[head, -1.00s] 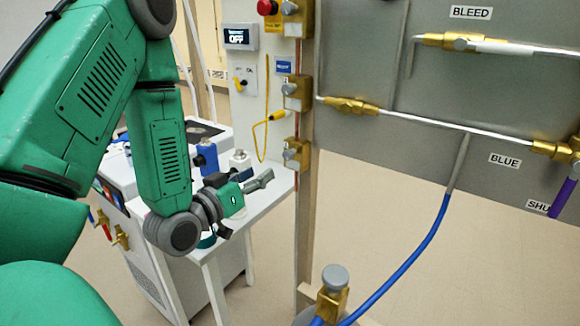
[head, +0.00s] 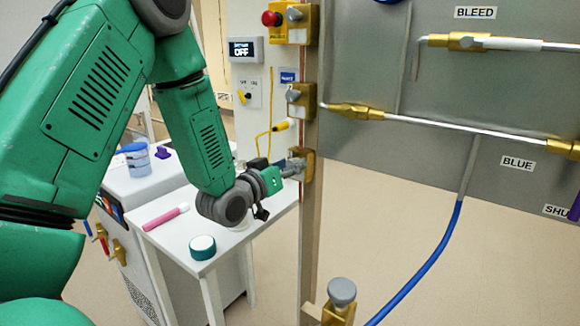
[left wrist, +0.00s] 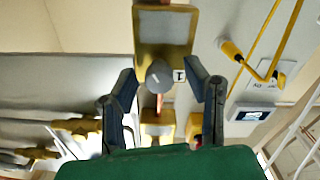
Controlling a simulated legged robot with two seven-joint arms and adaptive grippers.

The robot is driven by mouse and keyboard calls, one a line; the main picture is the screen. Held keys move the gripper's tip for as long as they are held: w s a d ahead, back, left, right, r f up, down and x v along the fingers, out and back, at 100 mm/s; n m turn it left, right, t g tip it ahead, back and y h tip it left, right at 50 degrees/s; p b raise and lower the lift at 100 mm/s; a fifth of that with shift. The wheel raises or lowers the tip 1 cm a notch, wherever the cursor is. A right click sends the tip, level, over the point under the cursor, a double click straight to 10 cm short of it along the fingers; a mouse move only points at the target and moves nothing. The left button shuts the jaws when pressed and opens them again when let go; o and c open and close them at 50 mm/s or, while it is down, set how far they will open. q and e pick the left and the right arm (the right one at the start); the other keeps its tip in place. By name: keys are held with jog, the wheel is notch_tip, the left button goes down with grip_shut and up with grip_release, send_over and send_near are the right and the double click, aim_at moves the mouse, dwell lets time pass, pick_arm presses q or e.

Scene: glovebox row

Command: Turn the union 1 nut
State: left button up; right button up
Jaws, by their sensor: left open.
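The knob sits on a brass block (left wrist: 163,28). A small white label with a dark mark lies beside it, too small to read surely. A brass fitting (head: 355,111) is on the white pipe to the right. I cannot tell which part is named union 1 nut. My right gripper is not in view.
More brass blocks with grey knobs (head: 294,95) stand higher on the post. A yellow lead (head: 280,126) hangs close left. A blue hose (head: 425,265) runs at right.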

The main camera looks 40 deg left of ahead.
pick_arm(q)
jog(key=shift+c, duration=0.4)
grip_shut()
jog(key=shift+m, duration=2.9)
jog(key=shift+o, duration=0.4)
grip_release()
